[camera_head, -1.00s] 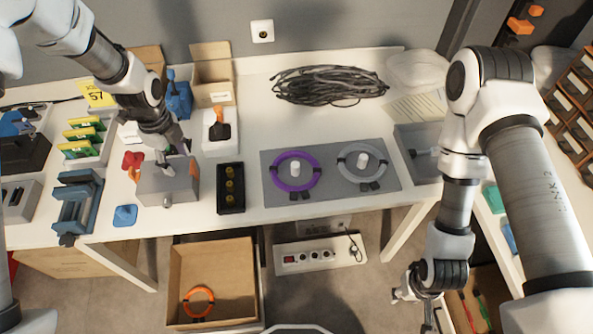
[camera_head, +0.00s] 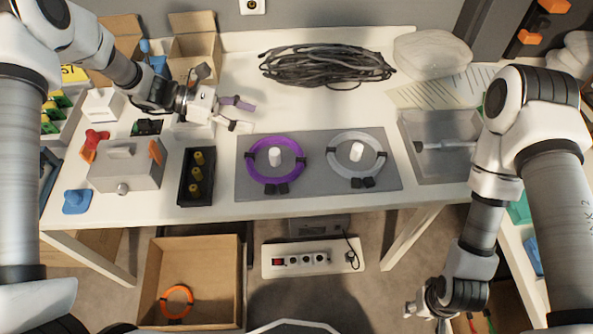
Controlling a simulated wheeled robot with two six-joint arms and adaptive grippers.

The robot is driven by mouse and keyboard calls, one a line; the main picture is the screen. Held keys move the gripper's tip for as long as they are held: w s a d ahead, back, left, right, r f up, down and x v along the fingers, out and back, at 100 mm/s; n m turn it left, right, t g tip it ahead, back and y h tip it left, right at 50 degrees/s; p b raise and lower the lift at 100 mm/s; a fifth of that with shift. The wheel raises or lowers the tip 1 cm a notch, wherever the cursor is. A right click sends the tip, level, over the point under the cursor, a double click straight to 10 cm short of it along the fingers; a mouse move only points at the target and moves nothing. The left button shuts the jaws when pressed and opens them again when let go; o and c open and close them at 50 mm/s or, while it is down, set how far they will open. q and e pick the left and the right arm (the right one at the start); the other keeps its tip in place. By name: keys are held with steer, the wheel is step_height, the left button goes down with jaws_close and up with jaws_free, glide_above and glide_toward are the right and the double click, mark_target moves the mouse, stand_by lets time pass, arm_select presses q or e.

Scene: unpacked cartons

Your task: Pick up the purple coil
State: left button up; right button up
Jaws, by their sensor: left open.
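The purple coil (camera_head: 249,163) is a ring with black clips at its front. It lies around a white peg on the left half of a grey board (camera_head: 312,184) on the table. My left gripper (camera_head: 243,115) is open and empty, just behind and to the left of the coil, apart from it. Its fingers point right, and one finger looks purplish. My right gripper (camera_head: 430,312) hangs low at the bottom right, off the table's front edge; its fingers are too small and dark to judge.
A grey coil (camera_head: 383,160) lies around the board's other peg. A black tray (camera_head: 196,197) and a grey box (camera_head: 126,171) stand left of the board. Black cable (camera_head: 325,66) lies behind. An open carton (camera_head: 195,254) with an orange coil (camera_head: 177,302) is on the floor.

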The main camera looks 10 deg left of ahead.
mark_target(276, 137)
arm_select(q)
steer(key=f, duration=0.3)
steer(key=shift+s+a+f, duration=0.1)
steer(key=shift+a+f, duration=0.15)
steer(key=shift+s+f, duration=0.1)
steer(key=shift+s, duration=0.15)
steer(key=x, duration=0.7)
steer(key=shift+s+d+p, duration=0.1)
steer(key=shift+s+p, duration=0.15)
steer(key=shift+p, duration=0.1)
jaws_close()
arm_select(e)
steer(key=shift+s+a+f, duration=0.15)
steer(key=shift+f, duration=0.15)
